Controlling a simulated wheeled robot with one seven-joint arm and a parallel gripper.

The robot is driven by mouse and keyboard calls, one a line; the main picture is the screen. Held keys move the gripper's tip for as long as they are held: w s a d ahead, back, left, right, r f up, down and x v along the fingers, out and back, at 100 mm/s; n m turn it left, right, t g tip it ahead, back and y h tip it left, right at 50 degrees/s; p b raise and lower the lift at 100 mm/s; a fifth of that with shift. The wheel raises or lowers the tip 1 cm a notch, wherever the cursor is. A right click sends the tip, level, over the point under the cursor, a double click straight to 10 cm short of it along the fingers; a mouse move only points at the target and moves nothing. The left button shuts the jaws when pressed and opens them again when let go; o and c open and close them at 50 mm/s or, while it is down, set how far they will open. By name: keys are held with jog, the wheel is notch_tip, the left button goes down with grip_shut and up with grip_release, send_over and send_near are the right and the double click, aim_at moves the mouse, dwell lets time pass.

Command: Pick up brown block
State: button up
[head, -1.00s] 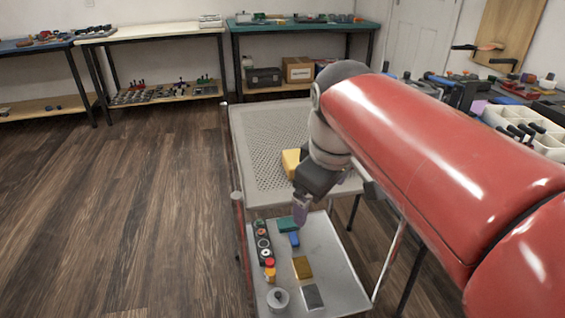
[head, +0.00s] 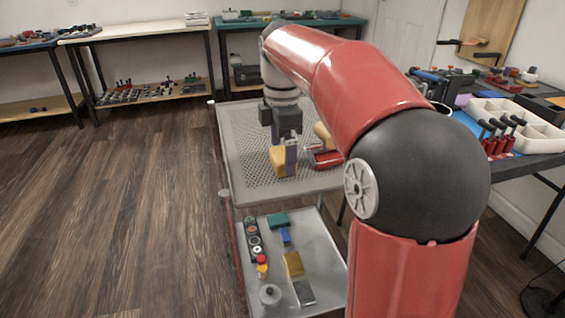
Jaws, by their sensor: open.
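A brownish-gold block (head: 293,264) lies on the lower tray of the cart, between a blue block and a grey block. My gripper (head: 290,164) points down over the upper perforated shelf, well above and behind the brownish-gold block. It is open, and no object shows between its fingers. A yellow-orange block (head: 278,161) sits on the upper shelf beside the fingers; I cannot tell whether they touch it.
A red object (head: 325,158) and a tan piece (head: 322,133) are on the upper shelf (head: 240,145). The lower tray (head: 325,255) also holds a green block (head: 278,220), a blue block (head: 286,236), a grey block (head: 304,292) and a round grey part (head: 270,295).

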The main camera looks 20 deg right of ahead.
notch_tip(320, 180, down, 2)
jog(key=shift+f, duration=0.1)
jog(key=c, duration=1.2)
jog(key=shift+r, duration=0.25)
